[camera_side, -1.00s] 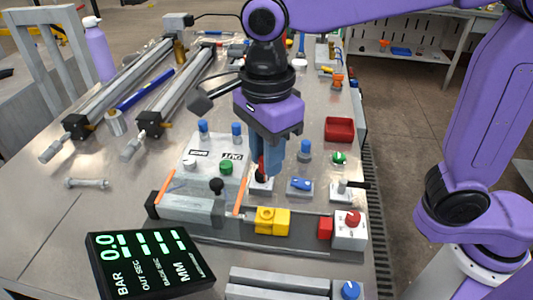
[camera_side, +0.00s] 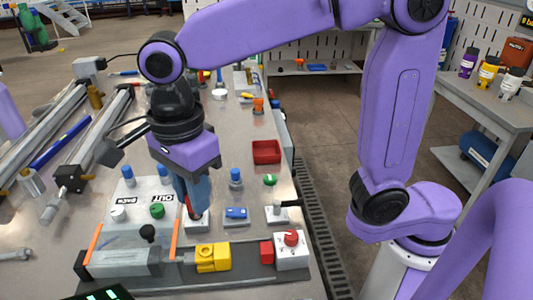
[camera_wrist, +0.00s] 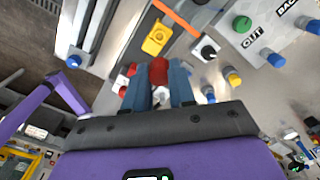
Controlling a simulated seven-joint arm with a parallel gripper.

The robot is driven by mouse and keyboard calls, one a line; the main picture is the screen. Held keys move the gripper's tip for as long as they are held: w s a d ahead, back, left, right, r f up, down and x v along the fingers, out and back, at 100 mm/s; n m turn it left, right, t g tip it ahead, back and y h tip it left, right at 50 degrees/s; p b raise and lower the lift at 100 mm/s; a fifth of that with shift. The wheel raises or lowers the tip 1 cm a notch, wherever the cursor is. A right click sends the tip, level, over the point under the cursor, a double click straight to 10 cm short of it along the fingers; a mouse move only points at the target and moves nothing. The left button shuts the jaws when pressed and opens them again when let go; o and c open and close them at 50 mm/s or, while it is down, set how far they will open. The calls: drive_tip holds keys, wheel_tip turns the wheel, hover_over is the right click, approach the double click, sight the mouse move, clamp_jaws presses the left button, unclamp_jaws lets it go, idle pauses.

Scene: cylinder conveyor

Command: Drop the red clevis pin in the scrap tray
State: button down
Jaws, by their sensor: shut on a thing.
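My gripper (camera_side: 193,208) points down with its blue fingers closed around a red part, low over a small white plate (camera_side: 197,224) on the bench. In the wrist view my gripper (camera_wrist: 159,88) has the red part (camera_wrist: 158,70) between its fingertips. This looks like the red clevis pin, but its shape is mostly hidden by the fingers. I cannot tell whether it touches the plate. A red open tray (camera_side: 266,151), likely the scrap tray, lies behind and to the right of my gripper. Its visible inside looks empty.
A blue switch (camera_side: 236,213) and a black-handled lever (camera_side: 284,207) stand right of my gripper. A blue-topped post (camera_side: 236,177) and a green knob (camera_side: 270,180) stand between it and the tray. A yellow block (camera_side: 212,257) sits on the conveyor in front.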

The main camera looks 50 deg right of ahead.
drive_tip(key=shift+w, duration=0.1)
drive_tip(key=w+d+f, duration=0.1)
drive_tip(key=w+d, duration=0.4)
drive_tip(key=d, duration=0.3)
drive_tip(key=w+d, duration=0.6)
drive_tip(key=d, duration=0.3)
drive_tip(key=w+d+f, duration=0.2)
drive_tip(key=d, duration=1.7)
drive_tip(key=shift+s+d+f, duration=0.1)
drive_tip(key=shift+s+f, duration=0.05)
drive_tip(key=shift+f, duration=2.6)
drive_tip(key=c, duration=0.9)
unclamp_jaws()
drive_tip(key=shift+o, duration=0.2)
drive_tip(key=shift+r, duration=0.1)
